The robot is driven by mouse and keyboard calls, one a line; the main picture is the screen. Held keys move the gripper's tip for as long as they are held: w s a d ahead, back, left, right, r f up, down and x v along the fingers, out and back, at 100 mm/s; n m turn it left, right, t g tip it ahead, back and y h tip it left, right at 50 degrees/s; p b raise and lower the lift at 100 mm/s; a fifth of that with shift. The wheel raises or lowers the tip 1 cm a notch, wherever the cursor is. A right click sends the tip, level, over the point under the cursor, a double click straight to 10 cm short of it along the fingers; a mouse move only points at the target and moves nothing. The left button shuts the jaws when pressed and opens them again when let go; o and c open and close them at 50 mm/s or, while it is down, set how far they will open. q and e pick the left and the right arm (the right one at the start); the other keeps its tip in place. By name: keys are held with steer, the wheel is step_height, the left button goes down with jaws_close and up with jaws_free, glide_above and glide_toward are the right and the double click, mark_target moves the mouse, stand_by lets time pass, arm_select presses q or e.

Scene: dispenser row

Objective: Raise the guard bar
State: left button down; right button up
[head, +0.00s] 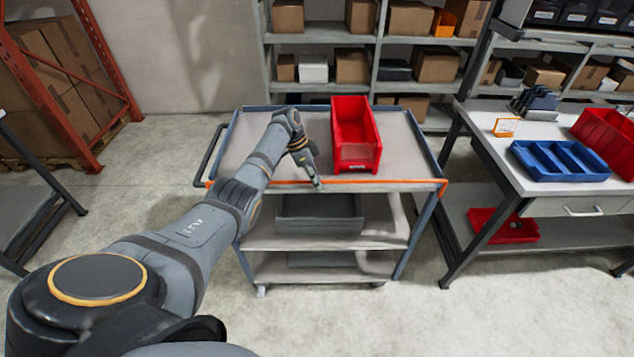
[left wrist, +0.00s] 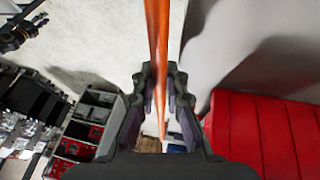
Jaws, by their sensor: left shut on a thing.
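The guard bar (head: 390,184) is a thin orange bar along the front edge of the grey cart's top shelf. It lies about level with that shelf. My left gripper (head: 318,184) reaches down to the bar near its middle and is shut on it. In the left wrist view the orange bar (left wrist: 157,40) runs between the two dark fingers of my left gripper (left wrist: 155,100). The fingers hide part of the bar. My right gripper is not seen in the head view.
A red bin (head: 357,153) stands on the cart top (head: 250,140), right of my gripper and close behind the bar. A workbench (head: 490,140) with a blue tray (head: 558,160) stands at right. Shelves with boxes line the back. Floor in front of the cart is clear.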

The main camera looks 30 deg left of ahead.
arm_select(q)
steer(key=shift+s+f, duration=0.1)
steer(key=c, duration=1.4)
jaws_free()
steer(key=shift+a, duration=0.1)
steer(key=shift+o, duration=0.2)
steer(key=v, duration=1.2)
